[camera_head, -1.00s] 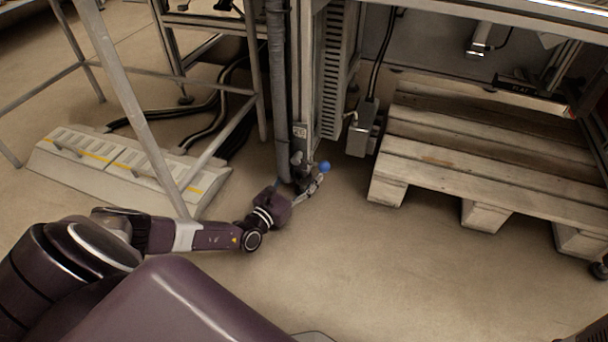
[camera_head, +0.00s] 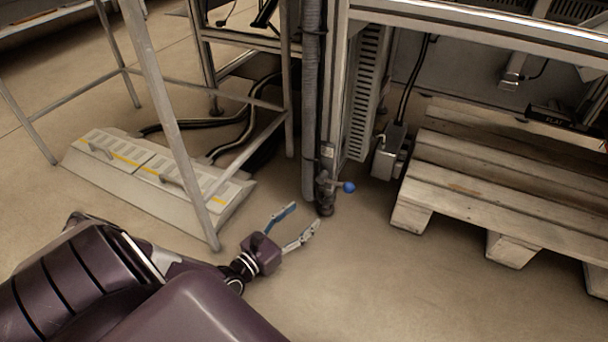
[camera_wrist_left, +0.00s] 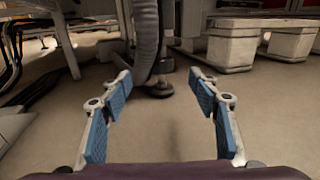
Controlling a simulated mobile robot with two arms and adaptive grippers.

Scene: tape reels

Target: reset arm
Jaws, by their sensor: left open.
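My left gripper (camera_head: 298,224) is open and empty in the head view, low over the floor. It points toward the foot of a grey corrugated hose (camera_head: 310,120) and a small valve with a blue knob (camera_head: 348,187), and is apart from both. In the left wrist view the left gripper (camera_wrist_left: 162,85) shows two blue-padded fingers spread wide with bare floor between them. The hose (camera_wrist_left: 146,40) shows beyond the fingers. My right gripper is in neither view.
A wooden pallet (camera_head: 470,190) lies at the right. A grey metal frame leg (camera_head: 170,120) and a low pale ramp-like cover (camera_head: 140,180) stand at the left. A grey box (camera_head: 385,160) is beside the machine frame. The floor (camera_head: 400,290) in front is clear.

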